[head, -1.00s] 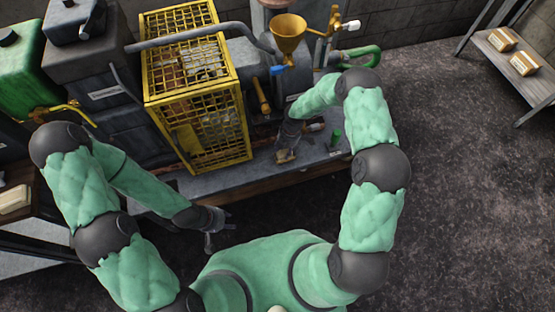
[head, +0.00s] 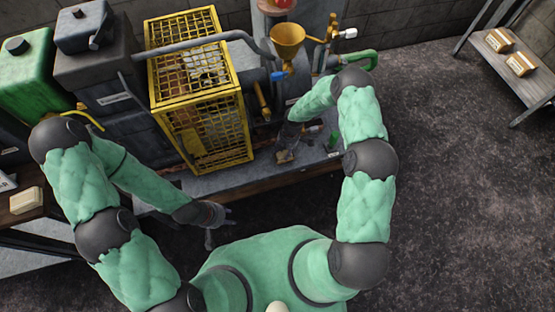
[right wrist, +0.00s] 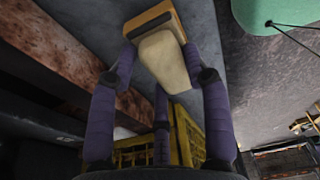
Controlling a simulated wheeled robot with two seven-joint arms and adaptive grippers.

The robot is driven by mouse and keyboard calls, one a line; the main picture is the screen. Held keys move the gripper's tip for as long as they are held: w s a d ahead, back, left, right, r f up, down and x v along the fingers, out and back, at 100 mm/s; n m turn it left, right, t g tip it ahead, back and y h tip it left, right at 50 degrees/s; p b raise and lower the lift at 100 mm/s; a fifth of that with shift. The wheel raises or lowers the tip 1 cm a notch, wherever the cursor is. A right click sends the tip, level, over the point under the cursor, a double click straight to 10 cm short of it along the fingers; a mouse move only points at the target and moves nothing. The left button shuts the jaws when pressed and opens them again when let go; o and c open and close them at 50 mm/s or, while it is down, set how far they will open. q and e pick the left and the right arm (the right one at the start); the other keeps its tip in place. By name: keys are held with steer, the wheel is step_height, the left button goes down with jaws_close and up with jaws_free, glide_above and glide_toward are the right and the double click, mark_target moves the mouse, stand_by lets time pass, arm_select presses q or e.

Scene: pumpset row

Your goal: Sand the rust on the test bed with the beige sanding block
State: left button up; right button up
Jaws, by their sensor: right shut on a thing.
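My right gripper (right wrist: 160,85) is shut on the beige sanding block (right wrist: 163,60), which has a tan-orange layer on its far side. In the head view, my right gripper (head: 288,145) and the small block (head: 285,156) are over the front part of the grey test bed (head: 225,181), right of the yellow cage. I cannot tell whether the block touches the bed. A red-brown rusty strip (right wrist: 60,55) runs along the left of the right wrist view, apart from the block. My left gripper (head: 221,224) is open and empty in front of the bed.
The yellow mesh cage (head: 203,95) stands on the bed, with a brass funnel (head: 288,41) and green hose (head: 360,61) behind my right arm. A table with a beige block-like thing (head: 25,200) is at left. A shelf (head: 515,75) with two boxes is at right.

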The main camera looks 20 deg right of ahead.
steer(key=shift+r+p, duration=1.2)
steer(key=shift+r, duration=0.75)
